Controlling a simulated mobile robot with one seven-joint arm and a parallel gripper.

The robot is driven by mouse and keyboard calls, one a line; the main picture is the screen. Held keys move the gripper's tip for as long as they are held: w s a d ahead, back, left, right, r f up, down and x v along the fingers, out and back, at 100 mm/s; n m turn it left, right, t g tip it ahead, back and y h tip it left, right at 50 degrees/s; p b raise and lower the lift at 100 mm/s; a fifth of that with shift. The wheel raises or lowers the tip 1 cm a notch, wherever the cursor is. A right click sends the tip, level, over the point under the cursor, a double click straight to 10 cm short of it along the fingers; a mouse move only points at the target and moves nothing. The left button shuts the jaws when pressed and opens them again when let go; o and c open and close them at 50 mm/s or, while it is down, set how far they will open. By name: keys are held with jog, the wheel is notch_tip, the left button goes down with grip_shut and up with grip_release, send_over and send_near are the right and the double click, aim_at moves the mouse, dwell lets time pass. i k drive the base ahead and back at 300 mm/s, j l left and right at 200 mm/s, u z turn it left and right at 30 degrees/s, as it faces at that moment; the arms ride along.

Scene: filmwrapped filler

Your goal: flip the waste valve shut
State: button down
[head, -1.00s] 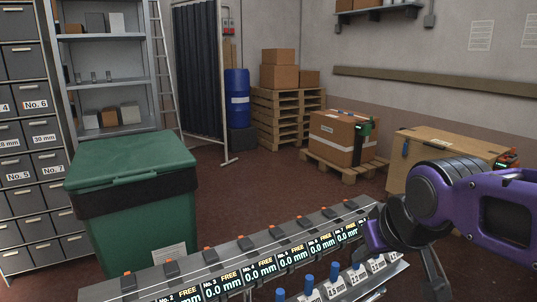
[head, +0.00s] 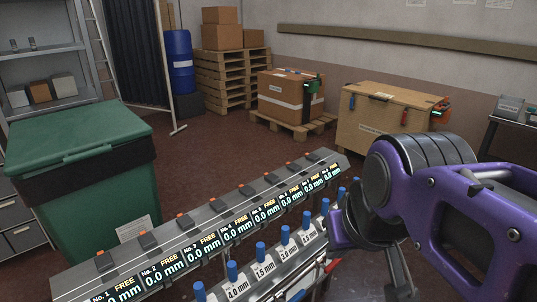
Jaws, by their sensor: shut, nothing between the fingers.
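I cannot pick out a waste valve in the head view. A long grey bench unit (head: 207,234) runs diagonally across the lower middle, with a row of lit displays reading FREE and 0.0 mm. Along its front are blue-topped pegs (head: 261,251) with millimetre labels. Thin red-ended parts (head: 331,266) show at its lower right, too small to identify. My purple and black arm fills the right side and hides what lies behind it. I see no gripper fingertips.
A green lidded bin (head: 80,140) stands at the left, close to the bench unit. Beyond are a taped carton (head: 280,92) on a pallet, a tan crate (head: 375,115) and a blue drum (head: 180,62). The red-brown floor between is clear.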

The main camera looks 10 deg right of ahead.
aim_at(331, 265)
jog(key=z, duration=0.55)
jog(key=i+l+u, duration=0.25)
jog(key=l, duration=0.3)
jog(key=i+u, duration=0.1)
jog(key=u, duration=1)
jog(key=i+l+u, duration=0.2)
jog(key=l, duration=0.15)
